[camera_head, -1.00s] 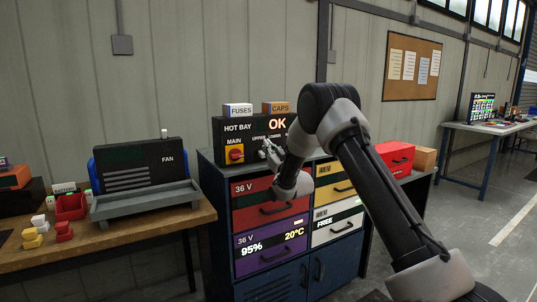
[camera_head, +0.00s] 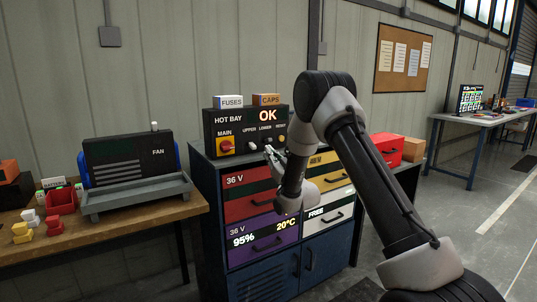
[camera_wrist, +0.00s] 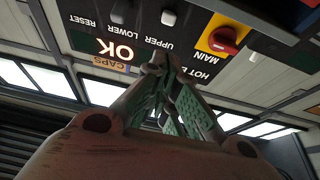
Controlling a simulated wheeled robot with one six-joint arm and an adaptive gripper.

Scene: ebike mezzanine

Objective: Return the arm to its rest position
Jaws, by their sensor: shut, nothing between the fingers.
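My gripper (camera_head: 269,151) is at the front of the black hot bay panel (camera_head: 222,119), near the upper and lower switches. In the wrist view my gripper (camera_wrist: 158,62) has its fingertips together with nothing between them, overlapping the panel (camera_wrist: 190,40) below the OK sign. I cannot tell whether the tips touch the panel. My arm rises from the lower right, bends at the top and comes down in front of the cabinet drawers, hiding part of them. The red and yellow main switch (camera_head: 226,146) is left of my gripper.
The blue cabinet (camera_head: 205,200) has red, purple, yellow and white drawers, all shut. A red case (camera_head: 386,149) sits on its right end. The wooden bench (camera_head: 110,232) at left holds a grey tray, a fan unit and small bins. Open floor lies at the right.

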